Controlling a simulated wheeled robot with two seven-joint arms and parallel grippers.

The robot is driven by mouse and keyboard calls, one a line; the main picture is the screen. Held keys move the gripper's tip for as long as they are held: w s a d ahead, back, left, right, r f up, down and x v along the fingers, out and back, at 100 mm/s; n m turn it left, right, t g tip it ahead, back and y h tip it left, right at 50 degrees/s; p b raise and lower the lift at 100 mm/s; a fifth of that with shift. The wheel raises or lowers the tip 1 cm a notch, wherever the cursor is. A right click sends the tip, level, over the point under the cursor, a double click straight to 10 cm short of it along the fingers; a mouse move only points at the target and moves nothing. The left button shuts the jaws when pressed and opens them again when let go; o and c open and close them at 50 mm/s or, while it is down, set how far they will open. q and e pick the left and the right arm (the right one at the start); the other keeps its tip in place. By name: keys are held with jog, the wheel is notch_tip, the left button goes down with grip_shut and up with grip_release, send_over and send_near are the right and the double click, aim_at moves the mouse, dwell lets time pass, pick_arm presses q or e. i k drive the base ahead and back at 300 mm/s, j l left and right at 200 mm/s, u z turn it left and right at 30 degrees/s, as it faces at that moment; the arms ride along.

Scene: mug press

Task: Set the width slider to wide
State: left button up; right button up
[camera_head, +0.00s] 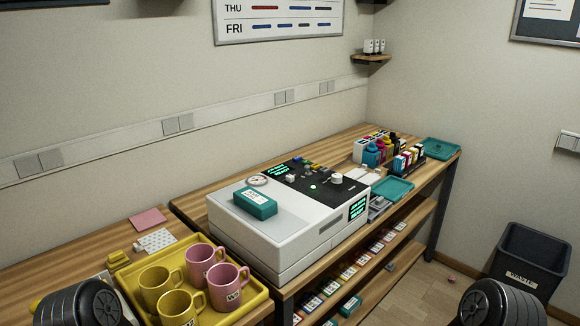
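The white press (285,245) stands on the wooden bench in the middle of the view. Its black top panel (330,195) carries a white knob (336,179), a lit green button (313,187), a small white control (290,178) and a few small coloured pieces at its back edge. I cannot tell which of these is the width slider, or where it is set. A lit display (358,208) is on the press's right end. Neither gripper shows; only dark rounded parts, likely of my arms, show at the bottom left and bottom right, apart from the press.
A teal box (255,203) and a round dial (258,181) are on the press top. A yellow tray (258,297) with yellow and pink mugs is at front left. Ink bottles (371,153) and teal trays (392,189) are to the right. A black bin (527,258) stands on the floor.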

aim_at(289, 179)
jog(key=i+l, duration=0.2)
jog(key=l, duration=0.25)
jog(key=i+l+z, duration=0.1)
jog(key=i+l, duration=0.15)
jog(key=l, duration=0.2)
jog(key=i+l, duration=0.2)
jog(key=l, duration=0.25)
jog(key=i+l, duration=0.25)
jog(key=l, duration=0.2)
jog(key=i+l+z, duration=0.1)
jog(key=l, duration=0.35)
jog(key=i, duration=0.1)
